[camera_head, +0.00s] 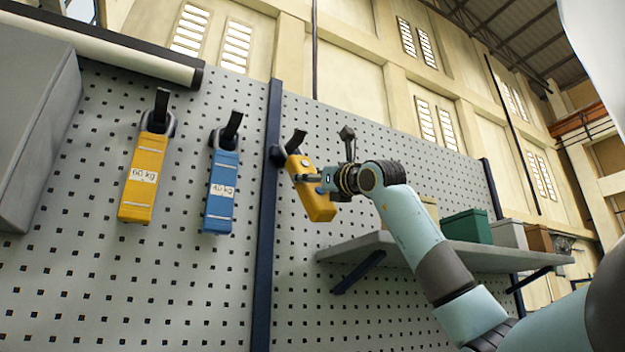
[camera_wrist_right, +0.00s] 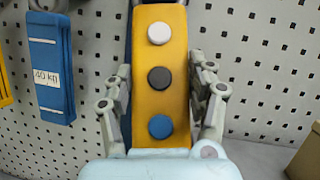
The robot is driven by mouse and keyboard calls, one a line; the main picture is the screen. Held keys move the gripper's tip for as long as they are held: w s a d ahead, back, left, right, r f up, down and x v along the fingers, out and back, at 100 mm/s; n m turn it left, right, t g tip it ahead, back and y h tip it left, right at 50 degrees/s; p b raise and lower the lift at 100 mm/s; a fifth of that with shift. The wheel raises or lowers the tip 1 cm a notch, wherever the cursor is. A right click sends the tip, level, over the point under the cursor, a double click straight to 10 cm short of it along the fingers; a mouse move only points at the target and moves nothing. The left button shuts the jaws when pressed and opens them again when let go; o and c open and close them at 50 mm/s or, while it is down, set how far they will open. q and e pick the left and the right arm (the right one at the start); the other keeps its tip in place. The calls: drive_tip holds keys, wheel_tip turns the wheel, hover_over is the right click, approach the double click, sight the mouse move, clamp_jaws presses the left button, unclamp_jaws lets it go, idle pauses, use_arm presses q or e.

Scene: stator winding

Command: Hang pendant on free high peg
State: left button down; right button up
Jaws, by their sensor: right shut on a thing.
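A yellow pendant (camera_head: 318,207) is in my right gripper (camera_head: 315,182), tilted at the pegboard, right of the dark blue post. In the right wrist view the pendant (camera_wrist_right: 160,104) shows a white, a grey and a blue button, with a gripper finger on each side. A dark peg (camera_head: 297,140) sticks out at the pendant's top. The pendant's dark loop (camera_head: 277,154) is close to this peg; I cannot tell whether it is around it. My left gripper is out of view.
A yellow 60 kg block (camera_head: 143,178) and a blue 40 kg block (camera_head: 221,190) hang on pegs to the left. Below right, a grey shelf (camera_head: 345,252) carries a green box (camera_head: 467,226) and other boxes. A grey cabinet (camera_head: 30,130) is at far left.

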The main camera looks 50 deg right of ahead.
idle(0.4)
drive_tip(key=o, duration=1.7)
drive_tip(key=shift+c, duration=0.2)
wheel_tip(320, 180, up, 10)
drive_tip(key=shift+r, duration=0.1)
